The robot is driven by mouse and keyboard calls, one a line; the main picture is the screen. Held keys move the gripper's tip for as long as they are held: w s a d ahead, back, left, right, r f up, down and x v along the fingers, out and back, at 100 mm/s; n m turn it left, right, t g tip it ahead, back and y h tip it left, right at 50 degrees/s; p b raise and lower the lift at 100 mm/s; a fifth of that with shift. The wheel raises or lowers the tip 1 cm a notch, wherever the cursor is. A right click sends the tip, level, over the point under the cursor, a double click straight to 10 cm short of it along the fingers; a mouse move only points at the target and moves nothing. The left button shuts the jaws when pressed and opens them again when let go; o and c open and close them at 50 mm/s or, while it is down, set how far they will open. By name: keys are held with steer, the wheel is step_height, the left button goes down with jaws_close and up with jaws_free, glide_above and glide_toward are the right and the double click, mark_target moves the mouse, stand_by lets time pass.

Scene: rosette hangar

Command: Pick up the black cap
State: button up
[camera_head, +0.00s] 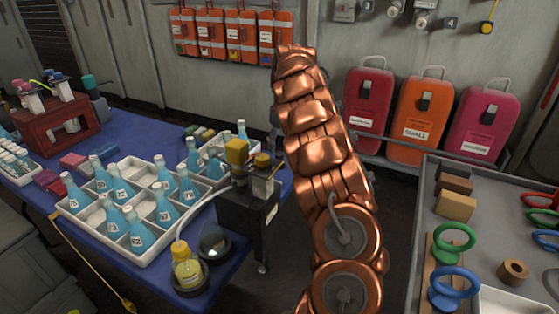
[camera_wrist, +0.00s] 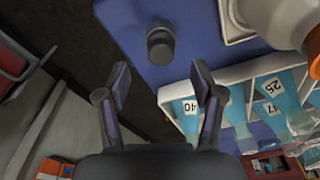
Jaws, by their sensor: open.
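A small black cylindrical piece, which looks like the black cap (camera_wrist: 160,46), stands on the blue table top near its edge in the wrist view. My gripper (camera_wrist: 161,84) is open and empty, with its two fingers spread apart. The cap lies beyond the fingertips, roughly centred between them in the picture, and is not touched. In the head view my copper arm hides the gripper, and I cannot make out the cap there.
A white tray (camera_wrist: 166,93) of numbered blue bottles stands right of the cap in the wrist view. The head view shows the blue table (camera_head: 131,136) with bottle trays and a dark box (camera_head: 238,208). A grey workbench (camera_head: 400,290) stands right of my arm.

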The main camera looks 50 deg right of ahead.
mark_target(280, 154)
steer(key=shift+w+f, duration=0.15)
steer(key=shift+f, duration=2.2)
steer(key=shift+c, duration=0.3)
steer(key=c, duration=0.8)
